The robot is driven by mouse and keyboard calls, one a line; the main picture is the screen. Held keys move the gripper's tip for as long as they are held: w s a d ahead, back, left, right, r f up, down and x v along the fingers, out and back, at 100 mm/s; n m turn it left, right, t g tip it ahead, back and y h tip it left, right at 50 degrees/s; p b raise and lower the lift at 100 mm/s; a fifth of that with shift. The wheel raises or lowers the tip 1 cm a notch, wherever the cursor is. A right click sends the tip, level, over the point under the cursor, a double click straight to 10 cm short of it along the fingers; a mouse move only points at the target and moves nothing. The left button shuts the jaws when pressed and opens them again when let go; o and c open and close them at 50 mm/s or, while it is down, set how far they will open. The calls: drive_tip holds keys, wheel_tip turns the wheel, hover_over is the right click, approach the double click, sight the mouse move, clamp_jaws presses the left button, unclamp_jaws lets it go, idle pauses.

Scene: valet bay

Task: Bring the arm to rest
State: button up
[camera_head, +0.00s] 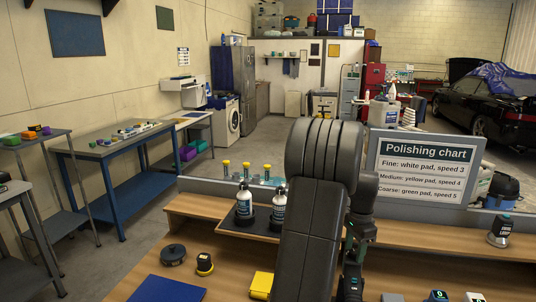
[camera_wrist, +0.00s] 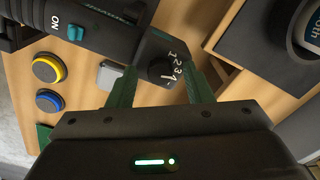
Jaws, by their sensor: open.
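My gripper (camera_wrist: 163,80) shows in the wrist view, its two green fingers apart. A dark tool (camera_wrist: 98,35) with a teal ON switch and a numbered dial (camera_wrist: 161,70) lies across the top of that view. The dial appears between the fingers; I cannot tell whether they touch the tool. In the head view my dark arm rises over the wooden bench (camera_head: 225,275) and covers its middle. The fingers are not clear there.
On the bench are two bottles (camera_head: 244,203) on a dark tray, a black round pad (camera_head: 173,256), a yellow-ringed disc (camera_head: 204,264), a yellow cloth (camera_head: 261,285) and a blue mat (camera_head: 168,290). The polishing chart (camera_head: 424,167) stands right of my arm. A small container (camera_head: 500,231) stands far right.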

drive_tip(key=shift+r, duration=0.1)
wheel_tip(320, 180, up, 13)
drive_tip(key=b, duration=0.1)
wheel_tip(320, 180, down, 14)
drive_tip(key=shift+r+p, duration=0.25)
drive_tip(key=shift+p, duration=0.35)
drive_tip(key=shift+r+n, duration=0.15)
drive_tip(key=shift+n, duration=0.25)
drive_tip(key=n, duration=0.4)
drive_tip(key=shift+n, duration=0.3)
drive_tip(key=n, duration=0.6)
drive_tip(key=shift+b, duration=0.3)
drive_tip(key=shift+n, duration=0.3)
drive_tip(key=shift+r+b, duration=0.35)
drive_tip(key=shift+r, duration=2.75)
